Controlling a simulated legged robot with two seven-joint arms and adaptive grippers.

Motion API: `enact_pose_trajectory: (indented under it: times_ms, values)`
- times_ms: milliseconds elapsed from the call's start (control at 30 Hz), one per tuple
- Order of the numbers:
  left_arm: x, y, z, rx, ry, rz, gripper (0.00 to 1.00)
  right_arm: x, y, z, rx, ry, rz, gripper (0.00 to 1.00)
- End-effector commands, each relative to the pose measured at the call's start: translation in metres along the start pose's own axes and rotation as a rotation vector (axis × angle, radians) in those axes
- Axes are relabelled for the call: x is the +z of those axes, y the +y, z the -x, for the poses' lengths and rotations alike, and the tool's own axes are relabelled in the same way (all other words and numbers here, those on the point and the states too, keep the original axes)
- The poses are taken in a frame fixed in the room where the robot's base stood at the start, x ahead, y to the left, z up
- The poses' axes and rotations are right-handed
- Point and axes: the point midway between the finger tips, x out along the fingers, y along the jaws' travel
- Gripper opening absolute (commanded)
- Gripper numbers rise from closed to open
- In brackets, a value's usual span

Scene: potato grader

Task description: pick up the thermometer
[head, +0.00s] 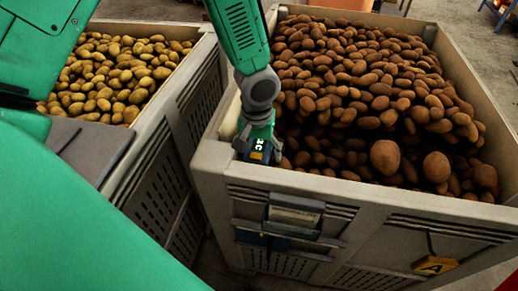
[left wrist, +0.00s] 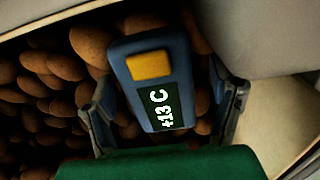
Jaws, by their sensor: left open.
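The thermometer (left wrist: 181,60) is a blue handheld device with a yellow button and a dark display reading "+13 C". In the left wrist view it lies between the two fingers of my left gripper (left wrist: 165,105), with a visible gap on each side. In the head view the thermometer (head: 257,156) is at the near left corner of the brown-potato crate, by its rim, partly covered by my left gripper (head: 258,143). My left gripper is open around it, pointing down. Whether the fingers touch it cannot be told. My right gripper is out of view.
The large grey crate (head: 350,196) is full of brown potatoes (head: 350,80). Its front carries a holder with a card (head: 294,215) and a yellow tag marked A (head: 435,265). A second crate (head: 150,150) with yellow potatoes (head: 120,75) stands left, across a narrow gap.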

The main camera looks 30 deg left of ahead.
Motion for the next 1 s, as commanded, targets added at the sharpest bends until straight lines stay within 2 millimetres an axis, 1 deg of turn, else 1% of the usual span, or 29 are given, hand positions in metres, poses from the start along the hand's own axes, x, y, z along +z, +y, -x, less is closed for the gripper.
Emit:
enact_pose_trajectory:
  times_ms: [133, 167, 200, 267, 300, 367, 400, 567, 667, 767, 1000]
  values:
    - [0.0, 0.0, 0.001, -0.001, 0.001, -0.001, 0.78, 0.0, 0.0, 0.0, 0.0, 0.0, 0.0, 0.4]
    - [0.0, 0.0, 0.001, -0.001, 0.001, -0.001, 0.67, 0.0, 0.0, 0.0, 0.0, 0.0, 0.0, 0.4]
    - [0.0, 0.0, 0.001, -0.001, 0.0, -0.001, 0.53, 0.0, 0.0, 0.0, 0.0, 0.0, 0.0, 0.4]
    - [0.0, 0.0, 0.001, -0.001, 0.0, -0.001, 0.32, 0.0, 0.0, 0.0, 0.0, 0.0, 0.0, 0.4]
    - [0.0, 0.0, 0.001, -0.001, 0.0, -0.001, 0.2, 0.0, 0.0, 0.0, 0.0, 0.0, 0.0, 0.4]
    - [0.0, 0.0, 0.001, 0.0, 0.0, -0.001, 0.2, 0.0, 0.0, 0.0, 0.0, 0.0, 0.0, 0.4]
    - [0.0, 0.0, 0.001, 0.0, 0.0, -0.001, 0.14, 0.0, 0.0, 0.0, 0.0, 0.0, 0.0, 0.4]
    - [0.0, 0.0, 0.001, 0.0, 0.0, -0.001, 0.14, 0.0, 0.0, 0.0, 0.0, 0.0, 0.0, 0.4]
    - [-0.001, 0.0, 0.008, 0.0, 0.002, -0.001, 0.14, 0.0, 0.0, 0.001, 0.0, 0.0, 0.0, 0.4]
    - [-0.002, 0.001, 0.023, 0.002, 0.005, 0.001, 0.14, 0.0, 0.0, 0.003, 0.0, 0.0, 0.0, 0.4]
    - [-0.001, 0.001, 0.073, 0.002, 0.005, -0.001, 0.14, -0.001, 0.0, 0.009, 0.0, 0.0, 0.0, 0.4]
